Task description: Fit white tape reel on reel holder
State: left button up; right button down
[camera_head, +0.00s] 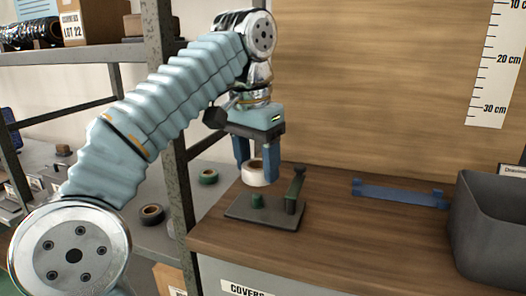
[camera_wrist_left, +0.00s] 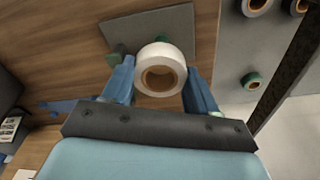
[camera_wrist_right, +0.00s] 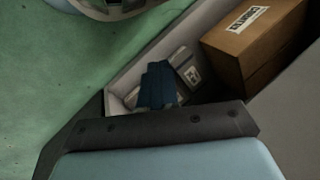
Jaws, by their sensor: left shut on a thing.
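My left gripper (camera_head: 257,173) is shut on the white tape reel (camera_head: 254,178). The reel's ring also shows between the two blue fingers in the left wrist view (camera_wrist_left: 160,52). The reel is held above the reel holder, a dark flat plate (camera_head: 262,223) with a short green post (camera_head: 257,201) and a taller dark green upright (camera_head: 294,190) at its right. A gap shows between reel and post. In the left wrist view the reel hides most of the post. My right gripper (camera_wrist_right: 160,85) shows only in the right wrist view, its fingers together.
A blue bracket (camera_head: 400,194) lies on the wooden bench, right of the holder. A grey bin (camera_head: 490,225) stands at the right end. A metal shelf post (camera_head: 172,120) is left of the bench. Green (camera_head: 208,177) and dark (camera_head: 152,214) reels lie on the shelf.

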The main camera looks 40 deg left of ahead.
aim_at(257, 196)
pick_arm(q)
jog(key=shift+f, duration=2.25)
jog(key=shift+s, duration=0.1)
jog(key=shift+f+b, duration=0.5)
jog(key=shift+f, duration=0.15)
jog(key=o, duration=0.8)
jog(key=shift+c, duration=0.2)
